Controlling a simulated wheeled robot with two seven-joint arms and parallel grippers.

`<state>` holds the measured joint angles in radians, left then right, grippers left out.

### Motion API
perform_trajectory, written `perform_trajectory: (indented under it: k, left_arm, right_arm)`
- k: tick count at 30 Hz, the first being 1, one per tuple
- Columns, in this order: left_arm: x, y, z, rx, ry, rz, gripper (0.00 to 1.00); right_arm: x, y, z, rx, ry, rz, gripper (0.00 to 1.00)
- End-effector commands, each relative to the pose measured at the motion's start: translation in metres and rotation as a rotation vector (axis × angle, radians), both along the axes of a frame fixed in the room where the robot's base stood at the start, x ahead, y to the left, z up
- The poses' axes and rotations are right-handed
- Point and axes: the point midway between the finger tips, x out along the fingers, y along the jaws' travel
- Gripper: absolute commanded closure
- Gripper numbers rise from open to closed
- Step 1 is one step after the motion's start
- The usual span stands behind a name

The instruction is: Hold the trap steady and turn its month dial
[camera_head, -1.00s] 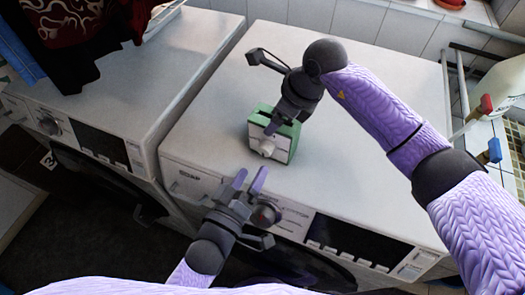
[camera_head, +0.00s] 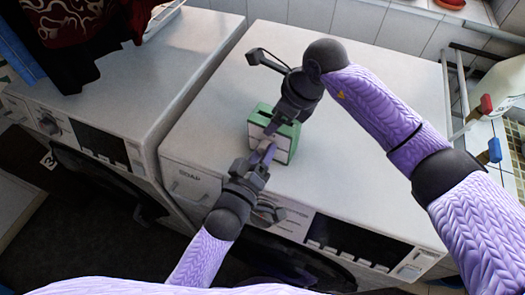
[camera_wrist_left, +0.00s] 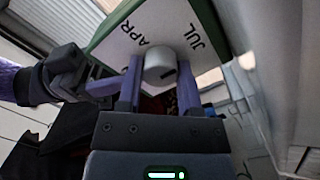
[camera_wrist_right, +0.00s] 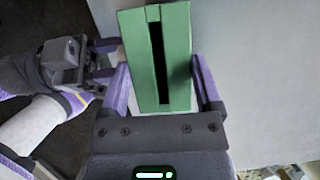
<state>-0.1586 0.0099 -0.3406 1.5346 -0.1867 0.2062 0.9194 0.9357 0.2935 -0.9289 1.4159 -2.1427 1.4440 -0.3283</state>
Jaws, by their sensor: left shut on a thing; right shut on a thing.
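The trap (camera_head: 284,157) is a green box with a white front face, standing on the washing machine near its front edge. My right gripper (camera_head: 283,122) comes down over it and is shut on its green body, which also shows in the right wrist view (camera_wrist_right: 146,60) with a dark slot in its top. In the left wrist view, the white round month dial (camera_wrist_left: 160,64) carries a dark mark towards its lower right; APR and JUL are readable on the face. My left gripper (camera_wrist_left: 160,82) is shut on the dial, one finger on each side. The other month labels are hidden or cut off.
The washing machine top (camera_head: 370,150) is clear around the trap. A second machine (camera_head: 130,75) stands to the left with dark cloth (camera_head: 75,40) on it. At the right are a rack and bottles with a red cap (camera_head: 486,104) and a blue cap (camera_head: 494,150).

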Motion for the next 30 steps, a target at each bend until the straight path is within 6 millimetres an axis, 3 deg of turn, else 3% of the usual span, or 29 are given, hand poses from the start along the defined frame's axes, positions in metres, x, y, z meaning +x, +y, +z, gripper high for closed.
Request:
perform_trajectory:
  k: [4,10,18,19,21,24,30]
  left_arm:
    - [-0.0001,0.0003,-0.0004,0.034,-0.014,0.0,1.0]
    - [-0.0001,0.0003,-0.0008,0.232,-0.098,0.001,1.0]
    - [-0.0002,0.0004,-0.0008,0.245,-0.104,0.0,1.0]
    - [-0.0002,0.0004,-0.0008,0.245,-0.103,0.001,0.49]
    - [-0.0002,0.0003,-0.0008,0.245,-0.104,0.0,0.34]
    - [-0.0002,0.0003,-0.0006,0.244,-0.104,0.0,0.19]
    - [-0.0001,0.0002,-0.0004,0.243,-0.105,0.0,0.19]
  right_arm:
    - [0.0002,-0.0001,0.0002,0.0,-0.001,0.0,0.85]
    - [0.0003,-0.0001,0.0003,0.0,-0.001,0.0,0.85]
    - [0.0003,-0.0002,0.0004,0.0,-0.001,0.0,0.85]
    - [0.0003,-0.0003,0.0004,0.0,-0.001,0.0,0.85]
    - [0.0003,-0.0002,0.0004,0.0,-0.001,0.0,0.85]
    - [0.0003,-0.0001,0.0003,0.0,-0.001,0.0,0.85]
    - [0.0002,-0.0001,0.0002,0.0,-0.001,0.0,0.85]
